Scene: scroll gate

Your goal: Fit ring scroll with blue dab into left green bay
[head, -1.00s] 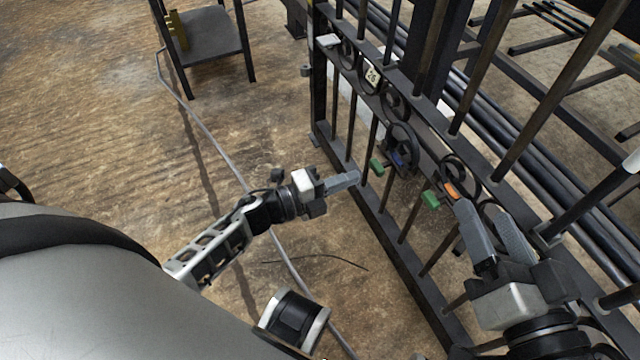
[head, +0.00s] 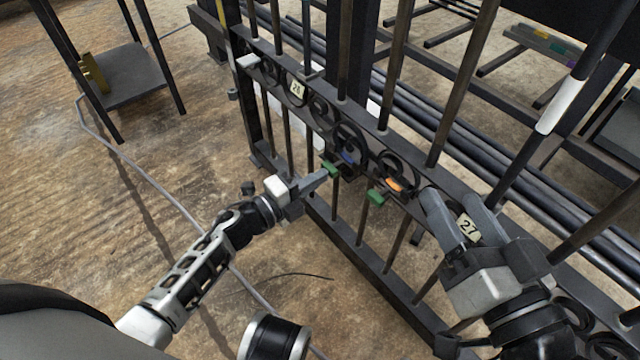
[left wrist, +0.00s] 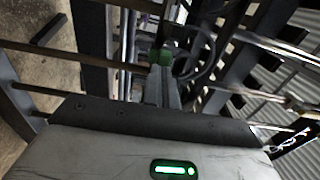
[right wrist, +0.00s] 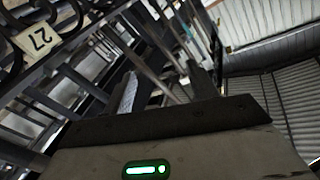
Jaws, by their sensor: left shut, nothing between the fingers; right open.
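The ring scroll (head: 350,138) is dark, with a blue dab (head: 347,157) low on it. It sits in the gate's scroll row by the left green tab (head: 331,169); I cannot tell whether it is fully seated. My left gripper (head: 322,174) is shut and empty, its tips at the left green tab, touching or nearly so. The left wrist view shows a green tab (left wrist: 160,57) just beyond the tips. An orange-dabbed scroll (head: 393,186) sits to the right by the right green tab (head: 376,197). My right gripper (head: 452,200) is open and empty, right of that scroll.
The dark gate's bars surround both grippers. Number plates 26 (head: 297,89) and 27 (head: 468,228) are on it. Long pipes (head: 440,125) lie behind. A small dark table (head: 125,75) stands far left. The floor left of the gate is mostly clear.

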